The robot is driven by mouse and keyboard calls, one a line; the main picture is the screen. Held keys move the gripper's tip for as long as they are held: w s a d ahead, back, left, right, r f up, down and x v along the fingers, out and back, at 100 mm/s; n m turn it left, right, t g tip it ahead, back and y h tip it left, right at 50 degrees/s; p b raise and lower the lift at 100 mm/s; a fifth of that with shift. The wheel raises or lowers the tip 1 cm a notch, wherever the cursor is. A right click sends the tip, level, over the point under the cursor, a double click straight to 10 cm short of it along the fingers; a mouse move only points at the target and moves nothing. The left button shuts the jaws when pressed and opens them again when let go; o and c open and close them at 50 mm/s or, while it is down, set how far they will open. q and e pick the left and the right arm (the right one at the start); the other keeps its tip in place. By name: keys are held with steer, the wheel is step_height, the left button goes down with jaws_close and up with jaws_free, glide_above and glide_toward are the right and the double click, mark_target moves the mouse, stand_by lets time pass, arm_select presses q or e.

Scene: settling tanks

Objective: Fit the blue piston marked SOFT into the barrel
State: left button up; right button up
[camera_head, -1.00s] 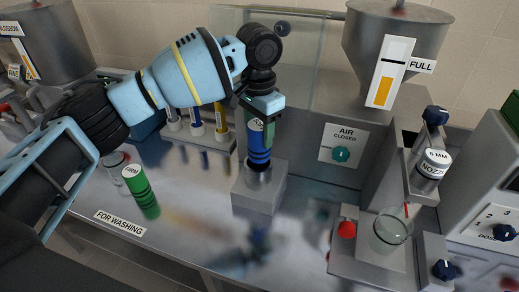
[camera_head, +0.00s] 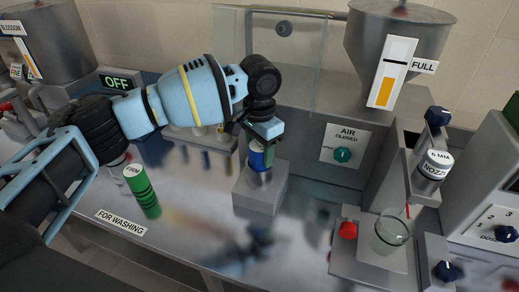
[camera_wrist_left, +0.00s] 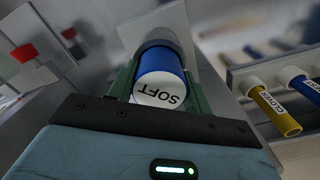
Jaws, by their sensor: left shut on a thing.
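The blue piston marked SOFT (camera_wrist_left: 162,76) is upright between the green fingers of my left gripper (camera_wrist_left: 160,84). In the head view the blue piston (camera_head: 257,161) shows under the same gripper (camera_head: 262,148), which is shut on it. The piston's lower end is in the mouth of the barrel (camera_head: 260,179), which stands in a grey block (camera_head: 260,194). In the left wrist view the barrel's grey rim (camera_wrist_left: 160,44) shows just beyond the piston. How deep the piston sits is hidden. My right gripper is not in view.
A green piston marked FIRM (camera_head: 146,198) stands at left, near the FOR WASHING label (camera_head: 120,222). A rack (camera_wrist_left: 245,80) with yellow and blue tubes is behind. A hopper (camera_head: 395,42) and a glass (camera_head: 388,234) are at right. The front metal counter is largely clear.

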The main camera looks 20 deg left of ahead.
arm_select(q)
steer(key=shift+f, duration=0.15)
steer(key=o, duration=1.2)
step_height(320, 180, up, 8)
steer(key=shift+f, duration=0.1)
steer(key=shift+s+f, duration=0.1)
